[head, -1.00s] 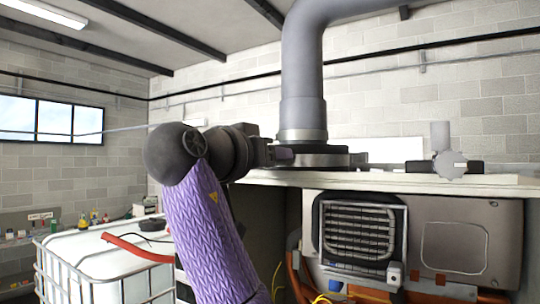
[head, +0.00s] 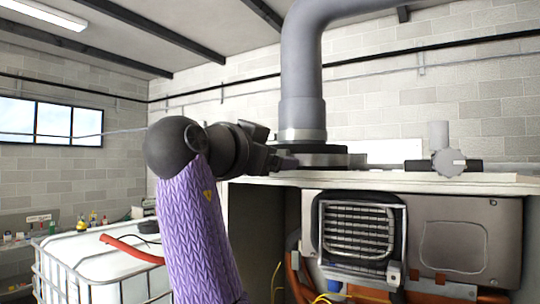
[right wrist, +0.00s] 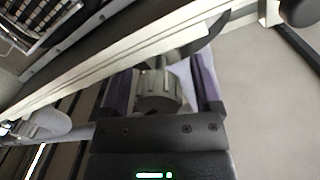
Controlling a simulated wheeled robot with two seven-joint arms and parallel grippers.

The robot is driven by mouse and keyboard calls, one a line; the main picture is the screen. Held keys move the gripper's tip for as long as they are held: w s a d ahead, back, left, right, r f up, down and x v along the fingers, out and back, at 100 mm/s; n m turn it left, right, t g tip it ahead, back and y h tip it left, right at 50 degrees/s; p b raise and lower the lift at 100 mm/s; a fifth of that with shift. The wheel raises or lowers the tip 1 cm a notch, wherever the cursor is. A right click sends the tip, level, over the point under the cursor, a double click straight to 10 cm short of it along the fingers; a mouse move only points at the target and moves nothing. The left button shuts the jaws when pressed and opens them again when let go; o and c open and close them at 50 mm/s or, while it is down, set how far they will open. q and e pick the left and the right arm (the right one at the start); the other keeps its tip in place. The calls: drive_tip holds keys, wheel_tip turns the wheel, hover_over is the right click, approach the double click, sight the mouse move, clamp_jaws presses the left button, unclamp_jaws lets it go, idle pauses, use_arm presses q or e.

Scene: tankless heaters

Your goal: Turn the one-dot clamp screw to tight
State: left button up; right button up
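The clamp collar (head: 318,158) is a dark and metal ring at the foot of the large grey flue pipe, on top of the heater cabinet. My right gripper (head: 283,160) is at the left side of this collar, small and dark in the head view. In the right wrist view its two purple fingers (right wrist: 162,80) stand apart on either side of a ribbed grey knob (right wrist: 158,92), apparently the clamp screw. A pale gap shows between the knob and the right-hand finger. No dot marks can be made out. My left gripper is not in view.
A valve with a round grey knob (head: 449,162) stands on the cabinet top (head: 400,180) at the right. The open cabinet front shows a grille (head: 357,232) and copper pipes below. A white caged tank (head: 95,262) with a red hose stands at the left.

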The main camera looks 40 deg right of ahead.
drive_tip(key=b+v, duration=0.3)
drive_tip(key=v, duration=0.6)
drive_tip(key=shift+s+a, duration=0.2)
drive_tip(key=shift+a, duration=0.15)
